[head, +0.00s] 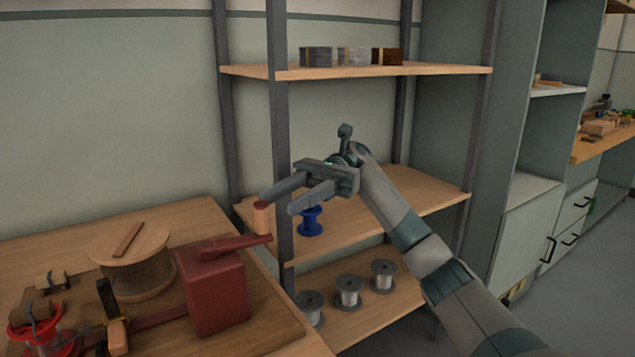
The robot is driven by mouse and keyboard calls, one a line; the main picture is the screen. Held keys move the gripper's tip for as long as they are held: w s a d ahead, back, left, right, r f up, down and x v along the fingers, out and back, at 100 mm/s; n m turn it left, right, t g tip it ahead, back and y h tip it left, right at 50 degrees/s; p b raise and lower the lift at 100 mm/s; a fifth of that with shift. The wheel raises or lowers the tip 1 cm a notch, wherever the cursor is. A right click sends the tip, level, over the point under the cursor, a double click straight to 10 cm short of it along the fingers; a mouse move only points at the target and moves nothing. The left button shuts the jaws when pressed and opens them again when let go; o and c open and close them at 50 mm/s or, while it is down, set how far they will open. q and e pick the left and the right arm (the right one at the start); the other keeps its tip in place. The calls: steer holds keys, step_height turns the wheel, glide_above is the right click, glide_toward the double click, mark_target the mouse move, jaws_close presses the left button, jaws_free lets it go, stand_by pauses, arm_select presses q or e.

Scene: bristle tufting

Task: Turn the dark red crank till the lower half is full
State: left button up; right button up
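The dark red crank (234,243) sits on top of a dark red box (213,296) on the wooden bench at the left. Its arm points right and ends in an upright light wooden handle (261,217) with a dark red top. My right gripper (277,204) is open, with its two fingers apart and pointing left. The tip of its farther finger is beside the top of the handle in the picture; I cannot tell whether they touch. The nearer fingertip is to the right of the handle. My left gripper is out of view. I cannot make out a part with a lower half.
On the bench (190,220) are a large wooden-topped spool (140,277), a red spool (55,340) and a black-and-wood piece (112,312). A shelf rack (277,130) stands close behind the gripper, holding a blue spool (310,224) and several grey spools (348,291).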

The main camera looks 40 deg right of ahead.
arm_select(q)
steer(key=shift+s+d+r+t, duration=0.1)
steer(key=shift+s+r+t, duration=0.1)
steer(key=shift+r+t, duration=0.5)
arm_select(e)
steer(key=v, duration=0.9)
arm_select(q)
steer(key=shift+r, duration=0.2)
arm_select(e)
steer(key=shift+s+d, duration=0.1)
